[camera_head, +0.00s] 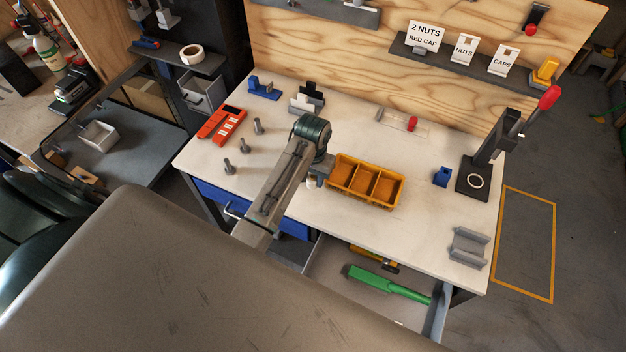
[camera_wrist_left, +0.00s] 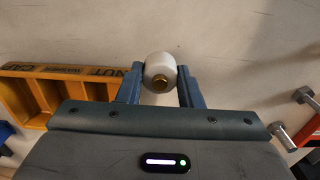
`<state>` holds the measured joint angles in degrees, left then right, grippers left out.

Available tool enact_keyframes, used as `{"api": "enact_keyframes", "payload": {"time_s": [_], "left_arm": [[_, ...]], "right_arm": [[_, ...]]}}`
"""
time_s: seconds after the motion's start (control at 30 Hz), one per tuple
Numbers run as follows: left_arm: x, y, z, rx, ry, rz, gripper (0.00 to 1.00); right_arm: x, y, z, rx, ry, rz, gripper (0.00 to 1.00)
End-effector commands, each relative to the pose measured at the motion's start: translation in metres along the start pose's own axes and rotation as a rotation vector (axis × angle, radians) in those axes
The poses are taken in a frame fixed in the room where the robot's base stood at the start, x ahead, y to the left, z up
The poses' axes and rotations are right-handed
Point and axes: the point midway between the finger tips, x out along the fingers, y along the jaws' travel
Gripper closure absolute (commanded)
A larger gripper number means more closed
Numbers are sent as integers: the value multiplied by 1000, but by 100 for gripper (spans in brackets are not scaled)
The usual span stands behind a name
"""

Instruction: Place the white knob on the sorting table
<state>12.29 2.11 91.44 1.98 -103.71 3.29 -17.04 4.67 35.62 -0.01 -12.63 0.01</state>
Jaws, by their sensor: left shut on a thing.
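The white knob (camera_wrist_left: 160,72) has a brass-coloured centre and sits between the two blue-grey fingers of my left gripper (camera_wrist_left: 160,85), which is shut on it. In the head view my left gripper (camera_head: 316,182) is low over the pale-topped table (camera_head: 425,235), just left of the yellow tray. The knob (camera_head: 311,183) shows there only as a small white patch, mostly hidden by the arm. Whether it touches the tabletop I cannot tell. My right gripper is in neither view.
The yellow three-compartment tray (camera_head: 364,182) is close beside the gripper. A black press (camera_head: 480,170) stands at the right. An open drawer (camera_head: 335,272) holds a green-handled tool (camera_head: 388,283).

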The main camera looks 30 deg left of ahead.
Motion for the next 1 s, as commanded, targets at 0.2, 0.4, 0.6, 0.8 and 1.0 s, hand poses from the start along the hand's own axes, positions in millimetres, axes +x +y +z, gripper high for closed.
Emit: {"api": "enact_keyframes", "payload": {"time_s": [0.2, 0.4, 0.6, 0.8, 1.0], "left_arm": [[6, -4, -9, 0, -3, 2, 90], [33, -4, -8, 0, -3, 1, 90], [36, -4, -9, 0, 0, 1, 90], [39, -4, -8, 0, -1, 1, 66], [39, -4, -9, 0, 0, 1, 46]], "right_arm": [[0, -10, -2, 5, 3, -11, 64], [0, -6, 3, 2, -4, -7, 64], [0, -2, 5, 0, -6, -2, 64], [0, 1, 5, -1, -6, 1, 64], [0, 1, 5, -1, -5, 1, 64]]}}
